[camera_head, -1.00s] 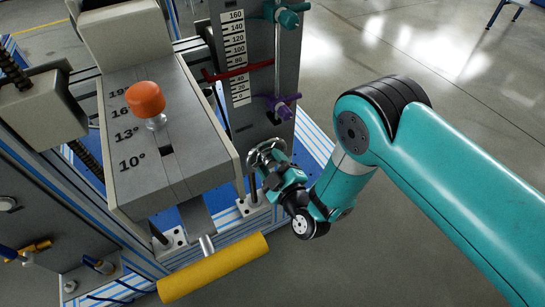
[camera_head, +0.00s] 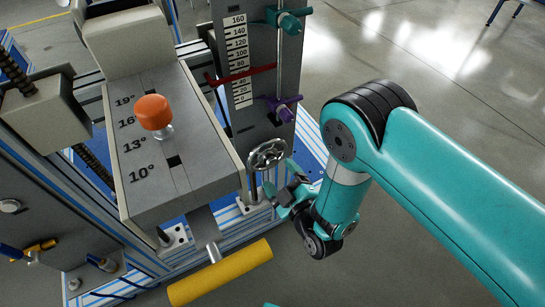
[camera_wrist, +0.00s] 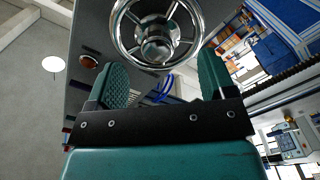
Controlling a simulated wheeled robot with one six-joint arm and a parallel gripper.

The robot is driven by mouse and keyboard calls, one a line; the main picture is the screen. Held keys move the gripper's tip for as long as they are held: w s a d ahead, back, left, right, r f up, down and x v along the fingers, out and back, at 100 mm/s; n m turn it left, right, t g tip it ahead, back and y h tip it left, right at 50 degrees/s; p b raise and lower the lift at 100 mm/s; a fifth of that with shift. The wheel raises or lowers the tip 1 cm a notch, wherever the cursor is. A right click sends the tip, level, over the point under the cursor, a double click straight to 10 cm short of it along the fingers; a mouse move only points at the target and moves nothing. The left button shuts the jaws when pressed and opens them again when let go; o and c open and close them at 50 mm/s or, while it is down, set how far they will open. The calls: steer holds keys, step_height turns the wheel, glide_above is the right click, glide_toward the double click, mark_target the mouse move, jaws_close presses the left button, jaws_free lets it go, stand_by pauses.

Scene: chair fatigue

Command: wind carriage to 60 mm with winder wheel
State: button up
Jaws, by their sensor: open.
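The winder wheel (camera_head: 267,153) is a chrome spoked handwheel low on the grey scale column. It also fills the top middle of the wrist view (camera_wrist: 156,30). My gripper (camera_head: 280,187) is open and empty, just below and to the right of the wheel. In the wrist view its two teal ridged fingers (camera_wrist: 163,80) stand apart on either side below the wheel, with nothing between them. The white millimetre scale (camera_head: 239,70) runs from 0 to 160. A red pointer bar (camera_head: 245,74) crosses it below the 80 mark; its exact reading is unclear. Which part is the carriage cannot be told.
A teal clamp (camera_head: 287,21) and a purple clamp (camera_head: 284,109) sit on the rod beside the scale. Left are an orange knob (camera_head: 154,112) on the angle-marked grey block and a yellow bar (camera_head: 220,271). The floor to the right is open.

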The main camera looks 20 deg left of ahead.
steer(key=m, duration=0.6)
steer(key=shift+s+a+r+m, duration=0.1)
steer(key=shift+m, duration=1.2)
steer(key=m, duration=0.8)
steer(key=shift+r, duration=0.15)
steer(key=shift+m, duration=0.3)
